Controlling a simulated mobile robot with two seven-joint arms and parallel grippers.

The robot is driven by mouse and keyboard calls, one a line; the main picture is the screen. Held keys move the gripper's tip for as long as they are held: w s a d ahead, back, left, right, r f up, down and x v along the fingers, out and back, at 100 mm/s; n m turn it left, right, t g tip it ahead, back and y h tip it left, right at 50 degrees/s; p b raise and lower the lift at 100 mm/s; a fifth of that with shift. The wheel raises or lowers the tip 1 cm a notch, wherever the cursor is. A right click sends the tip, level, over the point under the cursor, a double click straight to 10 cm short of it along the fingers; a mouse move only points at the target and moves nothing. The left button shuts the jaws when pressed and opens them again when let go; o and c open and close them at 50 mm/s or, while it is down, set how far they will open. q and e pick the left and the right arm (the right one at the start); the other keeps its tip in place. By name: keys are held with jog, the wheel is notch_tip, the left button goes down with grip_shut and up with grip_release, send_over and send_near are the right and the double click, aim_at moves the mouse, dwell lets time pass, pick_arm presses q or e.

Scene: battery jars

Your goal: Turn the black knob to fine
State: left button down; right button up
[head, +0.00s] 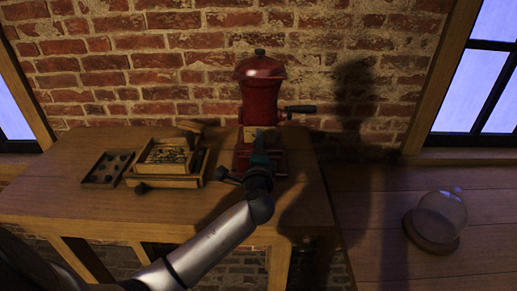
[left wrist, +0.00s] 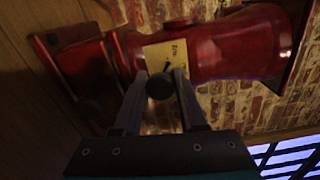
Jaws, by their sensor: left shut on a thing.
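The red grinder (head: 262,95) stands upright on the wooden table against the brick wall. In the left wrist view the grinder (left wrist: 215,48) lies sideways, with a yellow label plate (left wrist: 165,54) on its front. The black knob (left wrist: 159,87) sits at the plate, with a dark pointer mark beside it. Lettering on the plate is too small to read surely. My left gripper (left wrist: 159,88) is shut on the black knob, one finger on each side. In the head view my left gripper (head: 258,148) covers the knob. My right gripper is in neither view.
A crank handle (head: 300,109) sticks out from the grinder's right side. Left of it are a wooden box (head: 168,158) and a dark tray with round holes (head: 108,168). A glass dome (head: 440,214) stands on the wooden surface at the right.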

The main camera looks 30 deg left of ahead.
pick_arm(q)
jog(key=shift+f+n+b, duration=0.1)
jog(key=shift+n+b, duration=0.2)
jog(key=shift+n, duration=0.3)
jog(key=c, duration=0.5)
grip_release()
